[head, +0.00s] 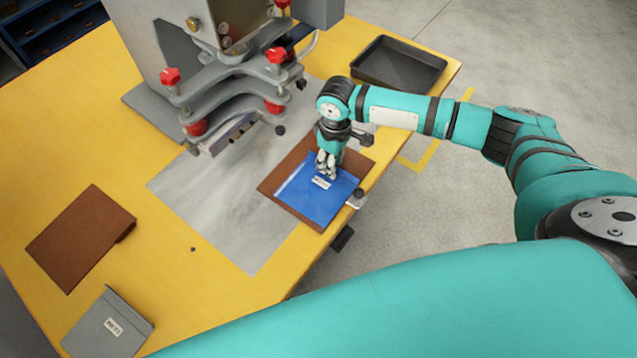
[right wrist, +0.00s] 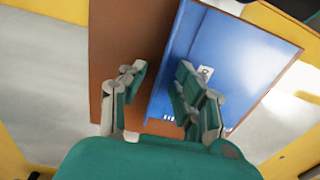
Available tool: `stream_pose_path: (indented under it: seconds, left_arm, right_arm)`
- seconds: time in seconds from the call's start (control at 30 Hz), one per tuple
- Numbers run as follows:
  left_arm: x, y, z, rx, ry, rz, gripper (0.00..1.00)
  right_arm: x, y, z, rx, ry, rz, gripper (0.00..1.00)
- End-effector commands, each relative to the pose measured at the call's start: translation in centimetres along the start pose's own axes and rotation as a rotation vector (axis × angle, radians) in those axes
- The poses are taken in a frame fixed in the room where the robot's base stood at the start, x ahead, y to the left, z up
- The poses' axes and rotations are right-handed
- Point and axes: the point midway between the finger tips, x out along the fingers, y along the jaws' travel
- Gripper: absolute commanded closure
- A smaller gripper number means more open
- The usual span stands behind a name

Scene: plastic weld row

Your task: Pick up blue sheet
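The blue sheet (head: 316,202) is a flat blue folder with a white label, lying on a brown board (head: 271,186) near the table's right edge. It also shows in the right wrist view (right wrist: 245,60). My right gripper (head: 326,171) points down at the blue sheet's far part. In the right wrist view its fingers (right wrist: 162,67) are apart, one over the brown board and the other over the blue sheet, either side of the sheet's edge. Nothing shows held between them. Whether the fingertips touch the sheet cannot be told. My left gripper is out of view.
A grey press with red knobs (head: 170,76) stands behind on the yellow table (head: 150,215). A black tray (head: 398,65) lies at the back right. A brown folder (head: 80,238) and a grey folder (head: 105,330) lie at left. The grey metal plate (head: 225,215) is mostly clear.

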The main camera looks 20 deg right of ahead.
Motion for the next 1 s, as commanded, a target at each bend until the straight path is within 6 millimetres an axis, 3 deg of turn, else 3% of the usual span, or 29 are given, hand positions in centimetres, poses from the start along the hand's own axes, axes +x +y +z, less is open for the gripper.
stream_pose_path:
  seconds: [0.07, 0.3, 0.77, 1.0]
  left_arm:
    - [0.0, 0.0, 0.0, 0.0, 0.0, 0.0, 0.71]
    - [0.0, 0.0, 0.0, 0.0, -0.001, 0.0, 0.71]
    - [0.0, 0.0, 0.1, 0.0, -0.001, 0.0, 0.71]
    - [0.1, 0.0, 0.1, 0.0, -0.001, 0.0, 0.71]
  right_arm:
    - [0.0, 0.0, 0.0, 0.0, 0.0, 0.0, 0.69]
    - [0.0, 0.0, 0.0, 0.0, 0.0, 0.0, 1.0]
    - [-0.3, 0.0, 0.0, 0.0, 0.001, 0.0, 1.0]
    - [-4.0, 0.0, -0.1, -0.002, 0.004, 0.0, 1.0]
